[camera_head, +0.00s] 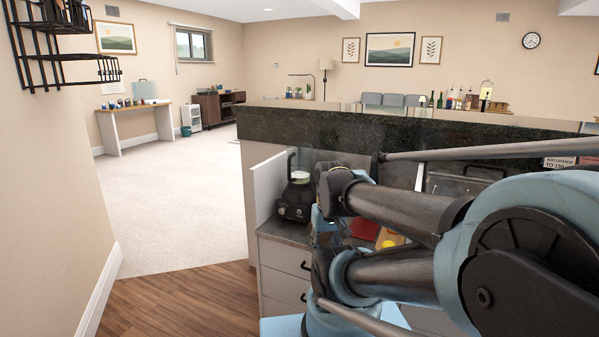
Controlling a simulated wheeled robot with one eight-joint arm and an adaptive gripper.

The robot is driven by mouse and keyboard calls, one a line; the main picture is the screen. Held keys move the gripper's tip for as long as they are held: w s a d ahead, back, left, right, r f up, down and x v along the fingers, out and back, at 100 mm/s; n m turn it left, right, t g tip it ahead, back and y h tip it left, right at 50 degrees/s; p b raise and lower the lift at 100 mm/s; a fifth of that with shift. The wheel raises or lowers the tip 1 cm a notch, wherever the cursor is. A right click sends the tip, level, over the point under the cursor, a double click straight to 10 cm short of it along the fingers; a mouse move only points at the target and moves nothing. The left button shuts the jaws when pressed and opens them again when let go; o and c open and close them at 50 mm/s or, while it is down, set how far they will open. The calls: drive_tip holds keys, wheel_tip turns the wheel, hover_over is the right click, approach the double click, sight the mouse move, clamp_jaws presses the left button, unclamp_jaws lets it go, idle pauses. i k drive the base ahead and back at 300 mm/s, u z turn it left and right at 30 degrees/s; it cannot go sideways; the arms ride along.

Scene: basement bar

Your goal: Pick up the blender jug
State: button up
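The blender stands on the counter at the left end, beside a white side panel. Its clear, see-through jug (301,160) sits upright on a black base (294,201), with something pale showing low down. The right side of the blender is close to my dark arm joint in the picture, and part of it may be covered. My arm fills the right foreground. I cannot make out the fingers of my gripper anywhere; they are hidden or outside the picture.
The grey counter (287,233) carries red and yellow items (388,238), partly hidden by my arm. A raised dark stone bar top (330,125) runs behind it. A white panel (266,186) closes the counter's left end. The floor at left (175,205) is clear.

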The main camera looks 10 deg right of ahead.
sight(300, 155)
drive_tip(key=u, duration=1.75)
drive_tip(key=k, duration=1.4)
drive_tip(key=z, duration=1.15)
drive_tip(key=i, duration=0.5)
drive_tip(key=u, duration=0.05)
